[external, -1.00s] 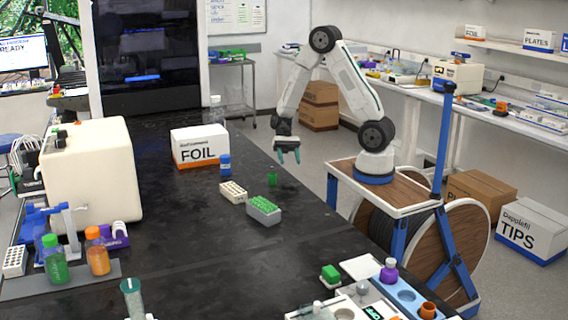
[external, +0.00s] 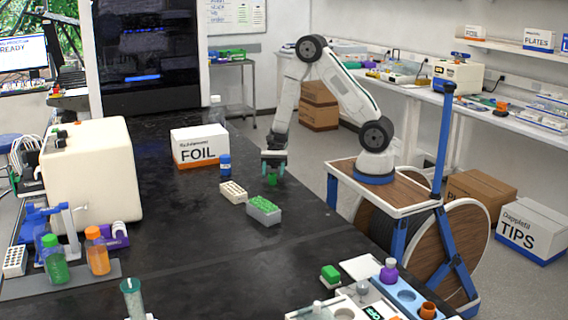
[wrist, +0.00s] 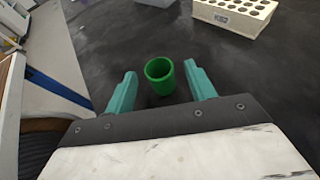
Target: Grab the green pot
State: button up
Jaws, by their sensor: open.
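The green pot (wrist: 160,82) is a small open-topped cylinder standing upright on the black bench. In the external view the green pot (external: 272,180) is near the bench's right edge, partly hidden by my fingers. My gripper (wrist: 160,85) is open, with its two teal fingers on the left and right sides of the pot and gaps showing on both sides. In the external view my gripper (external: 273,170) is low over the bench, pointing down at the pot. Whether the fingertips reach below the pot's rim is hard to tell.
A white rack with holes (wrist: 234,14) lies close by; it also shows in the external view (external: 233,192). A grey rack with green tubes (external: 263,210) stands in front of the pot. A blue-capped bottle (external: 224,165) and a FOIL box (external: 200,146) are to the left.

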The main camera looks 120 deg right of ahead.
jog(key=c, duration=1)
jog(key=shift+c, duration=0.2)
